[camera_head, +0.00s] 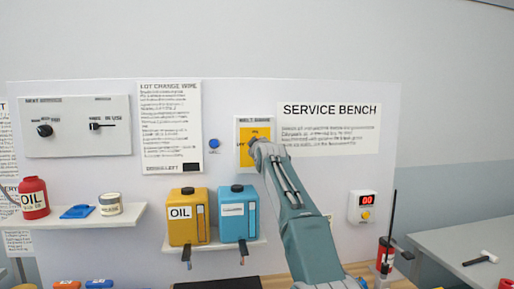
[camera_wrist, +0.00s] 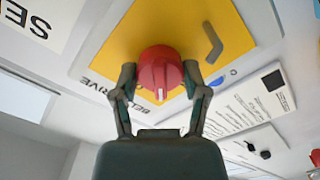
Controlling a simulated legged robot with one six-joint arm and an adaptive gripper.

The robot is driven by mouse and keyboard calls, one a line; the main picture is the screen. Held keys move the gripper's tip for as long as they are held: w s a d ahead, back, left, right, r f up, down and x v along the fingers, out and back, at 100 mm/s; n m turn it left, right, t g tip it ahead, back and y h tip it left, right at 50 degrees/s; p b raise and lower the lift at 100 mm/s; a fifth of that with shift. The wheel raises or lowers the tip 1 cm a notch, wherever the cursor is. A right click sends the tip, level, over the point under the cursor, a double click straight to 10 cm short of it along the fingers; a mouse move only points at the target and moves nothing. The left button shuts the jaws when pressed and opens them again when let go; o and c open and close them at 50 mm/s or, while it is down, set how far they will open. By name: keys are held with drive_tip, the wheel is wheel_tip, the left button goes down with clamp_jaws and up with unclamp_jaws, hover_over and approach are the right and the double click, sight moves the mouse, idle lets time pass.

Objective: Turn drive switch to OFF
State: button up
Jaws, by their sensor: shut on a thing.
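The drive switch is a red round knob (camera_wrist: 161,68) with a white mark, on a yellow plate (camera_wrist: 225,30) whose white panel is lettered BELT DRIVE in the wrist view. In the head view the yellow plate (camera_head: 244,156) is on the upright board, with an OFF label at its left. My gripper (camera_wrist: 160,78) is shut on the knob, one finger at each side. In the head view my gripper (camera_head: 262,148) covers most of the knob. The knob's white mark points towards my gripper's palm in the wrist view.
A blue button (camera_head: 214,143) is left of the switch. Below, a yellow oil can (camera_head: 187,222) and a blue can (camera_head: 237,218) stand on a shelf. The board right of the switch is flat, with a SERVICE BENCH sign (camera_head: 330,128).

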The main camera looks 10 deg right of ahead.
drive_tip(key=n, duration=0.5)
drive_tip(key=shift+a+f, duration=0.1)
drive_tip(key=shift+f, duration=0.05)
drive_tip(key=shift+w+f+n, duration=0.1)
drive_tip(key=shift+n, duration=1.6)
drive_tip(key=shift+f, duration=0.1)
drive_tip(key=o, duration=1.1)
drive_tip(key=shift+o, duration=0.2)
drive_tip(key=s, duration=1.2)
drive_tip(key=shift+r, duration=0.25)
